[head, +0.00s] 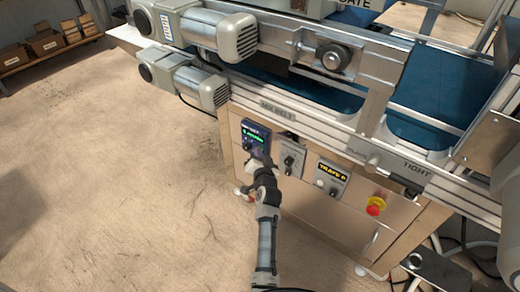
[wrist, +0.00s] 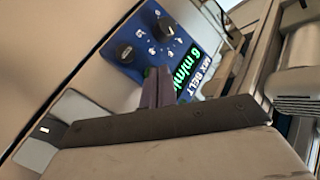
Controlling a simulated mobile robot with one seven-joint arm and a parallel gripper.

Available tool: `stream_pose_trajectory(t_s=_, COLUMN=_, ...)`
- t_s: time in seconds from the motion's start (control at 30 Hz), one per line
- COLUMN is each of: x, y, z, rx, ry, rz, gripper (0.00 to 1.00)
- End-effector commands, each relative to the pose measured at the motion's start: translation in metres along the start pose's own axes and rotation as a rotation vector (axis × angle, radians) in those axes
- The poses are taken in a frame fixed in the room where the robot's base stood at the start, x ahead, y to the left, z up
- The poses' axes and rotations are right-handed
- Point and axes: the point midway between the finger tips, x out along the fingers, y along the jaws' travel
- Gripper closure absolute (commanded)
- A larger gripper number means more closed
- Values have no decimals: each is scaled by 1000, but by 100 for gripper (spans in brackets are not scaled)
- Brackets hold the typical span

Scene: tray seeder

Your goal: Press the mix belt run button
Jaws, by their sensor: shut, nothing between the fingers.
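The blue mix belt panel (head: 250,127) is on the front of the machine's cabinet, with a lit green display. In the wrist view the panel (wrist: 143,25) appears tilted, with a "6 m/min" display (wrist: 186,73), two dark round controls (wrist: 165,27) (wrist: 127,52) and small white symbols. My gripper (head: 252,164) is just below the panel in the head view. In the wrist view my gripper's fingers (wrist: 157,86) are together and empty, covering part of the panel beside the display. I cannot tell whether they touch it.
To the right on the cabinet are a grey control box (head: 291,158), a box with a yellow "TRAYS" display (head: 332,172) and a red emergency stop (head: 376,206). Motors (head: 208,86) and the conveyor rail (head: 300,117) overhang above. The floor at left is clear.

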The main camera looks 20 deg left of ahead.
Motion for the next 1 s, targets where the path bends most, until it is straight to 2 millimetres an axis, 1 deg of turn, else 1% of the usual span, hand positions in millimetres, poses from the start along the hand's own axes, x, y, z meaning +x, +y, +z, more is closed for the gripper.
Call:
stream_pose_trajectory(t_s=0.03, x=3, y=-2, z=0, rx=1, ry=4, rz=-7, gripper=100)
stream_pose_trajectory(t_s=0.3, x=4, y=-5, z=0, rx=1, ry=6, rz=-12, gripper=100)
stream_pose_trajectory(t_s=1.0, x=10, y=-2, z=0, rx=0, ry=6, rz=-16, gripper=100)
